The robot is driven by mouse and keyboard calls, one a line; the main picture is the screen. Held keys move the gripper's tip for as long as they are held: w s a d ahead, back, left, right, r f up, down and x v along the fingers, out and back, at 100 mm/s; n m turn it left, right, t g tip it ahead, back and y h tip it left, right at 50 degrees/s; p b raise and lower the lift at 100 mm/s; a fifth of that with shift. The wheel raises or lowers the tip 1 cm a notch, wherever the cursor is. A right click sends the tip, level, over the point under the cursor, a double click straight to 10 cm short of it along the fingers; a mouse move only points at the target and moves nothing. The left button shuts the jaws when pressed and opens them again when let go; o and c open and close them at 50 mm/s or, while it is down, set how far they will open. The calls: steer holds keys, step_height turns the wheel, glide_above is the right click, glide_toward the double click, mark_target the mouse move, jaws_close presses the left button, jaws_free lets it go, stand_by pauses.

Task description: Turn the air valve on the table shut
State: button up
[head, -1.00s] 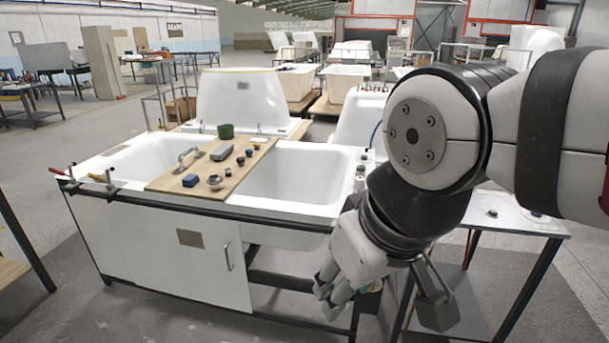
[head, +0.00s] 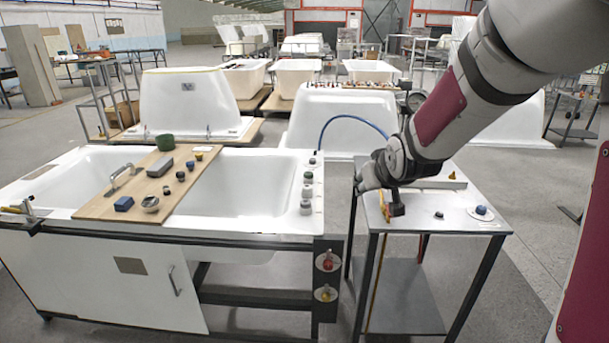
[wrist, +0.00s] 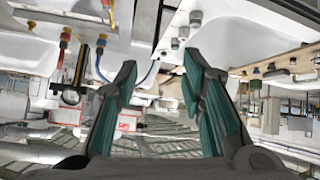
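The table (head: 460,226) is a light metal-topped stand right of the bathtub. A yellow lever (head: 384,207) shows at its left front part, just below my gripper, and a smaller yellow piece (head: 452,176) sits farther back. I cannot tell for sure which is the air valve. My gripper (head: 366,178) is over the table's left edge, partly hidden by my wrist. The wrist view shows its teal-padded fingers (wrist: 162,100) wide apart with nothing between them. That view also shows two yellow-handled fittings, one at a red hose (wrist: 66,38) and one at a blue hose (wrist: 100,43).
The bathtub (head: 230,200) with a wooden board (head: 110,206) across it stands left of the table. Red (head: 327,261) and yellow (head: 326,293) knobs are on its frame. A black knob (head: 439,215) and a blue knob (head: 482,210) sit on the table. A blue hose (head: 350,118) arches behind.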

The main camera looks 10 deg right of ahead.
steer(key=w+d+f+t+p, duration=0.1)
steer(key=w+d+f+t, duration=0.1)
steer(key=w+d+f, duration=0.4)
steer(key=m+t+h+p, duration=0.3)
steer(key=t+p, duration=0.1)
steer(key=t, duration=0.2)
glide_toward(391, 217)
steer(key=b+x, duration=0.1)
steer(key=x, duration=1.1)
steer(key=shift+w+d+b, duration=0.1)
steer(key=shift+w+b, duration=0.05)
steer(key=shift+b, duration=0.25)
jaws_close()
